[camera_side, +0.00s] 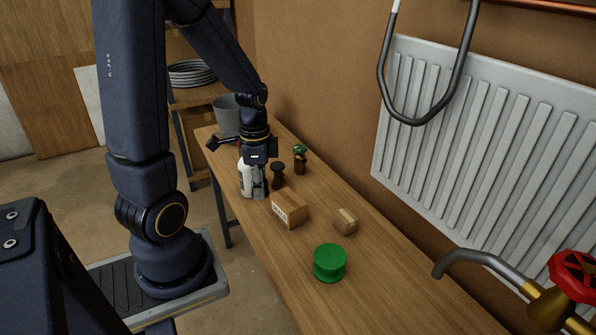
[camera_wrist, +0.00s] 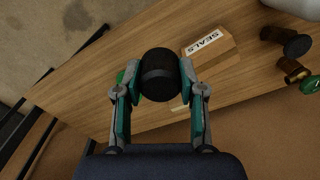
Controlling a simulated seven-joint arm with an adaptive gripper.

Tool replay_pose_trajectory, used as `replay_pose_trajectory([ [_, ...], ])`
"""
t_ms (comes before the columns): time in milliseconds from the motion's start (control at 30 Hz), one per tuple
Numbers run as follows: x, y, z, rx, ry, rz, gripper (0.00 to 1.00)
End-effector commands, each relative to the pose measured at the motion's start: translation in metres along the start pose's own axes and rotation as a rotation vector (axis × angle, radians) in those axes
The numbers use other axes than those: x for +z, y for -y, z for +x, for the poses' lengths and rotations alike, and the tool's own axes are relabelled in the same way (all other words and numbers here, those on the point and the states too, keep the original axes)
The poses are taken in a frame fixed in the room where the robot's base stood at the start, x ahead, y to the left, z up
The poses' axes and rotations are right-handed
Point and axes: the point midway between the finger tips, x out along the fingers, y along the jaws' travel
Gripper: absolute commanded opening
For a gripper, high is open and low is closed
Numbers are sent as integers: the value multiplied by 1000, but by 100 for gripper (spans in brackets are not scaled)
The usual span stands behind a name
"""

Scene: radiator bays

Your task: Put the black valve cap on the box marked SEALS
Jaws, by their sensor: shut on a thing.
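The black valve cap (camera_wrist: 159,75) sits between the two fingers of my gripper (camera_wrist: 160,82) in the wrist view, and the gripper is shut on it. In the side view my gripper (camera_side: 259,186) points down over the bench; I cannot make out the cap there. The box marked SEALS (camera_side: 290,209) is a brown carton on the bench, nearer the side camera than my gripper appears. In the wrist view the box (camera_wrist: 212,54) lies up and right of the held cap, its white label readable. The cap is apart from the box in that view.
A small carton (camera_side: 345,222) and a green cylinder (camera_side: 329,263) are on the bench (camera_side: 390,300). The wall with the radiator (camera_side: 480,140) borders its right side.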

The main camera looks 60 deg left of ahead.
Motion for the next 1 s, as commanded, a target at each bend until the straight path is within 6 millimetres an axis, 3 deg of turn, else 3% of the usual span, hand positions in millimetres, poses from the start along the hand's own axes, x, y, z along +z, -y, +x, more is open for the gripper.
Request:
replay_pose_trajectory([
  [133,19,-7,-18,-4,-2,-44,21],
  [267,15,6,-20,2,2,-64,21],
  [600,-39,72,25,6,4,-66,21],
  [800,-57,94,60,3,3,-65,21],
  [1000,-64,104,73,1,2,-66,21],
])
